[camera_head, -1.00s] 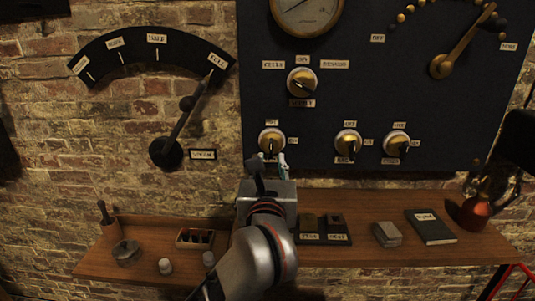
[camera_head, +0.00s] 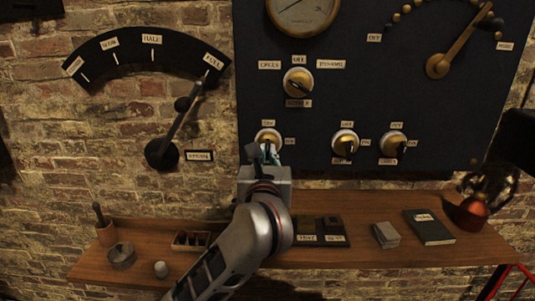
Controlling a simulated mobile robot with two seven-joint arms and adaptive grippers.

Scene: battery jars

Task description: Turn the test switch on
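Three brass-and-white rotary switches sit in the lower row of the dark panel (camera_head: 420,100): a left one (camera_head: 268,136), a middle one (camera_head: 345,143) and a right one (camera_head: 393,144). Their small labels are too blurred for me to tell which is the test switch. My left gripper (camera_head: 263,156) is right in front of the lower-left switch and covers its lower part. Its fingertips overlap the knob in the picture; whether they touch or grip it is hidden. A dark shape at the right edge may be my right arm; its gripper is unclear.
Another rotary switch (camera_head: 298,82) sits higher on the panel, under a round gauge (camera_head: 302,12). A large lever (camera_head: 178,125) is on the brick wall at left. The wooden shelf (camera_head: 370,258) below holds small boxes, a dark book (camera_head: 429,227) and a copper-coloured vessel (camera_head: 470,213).

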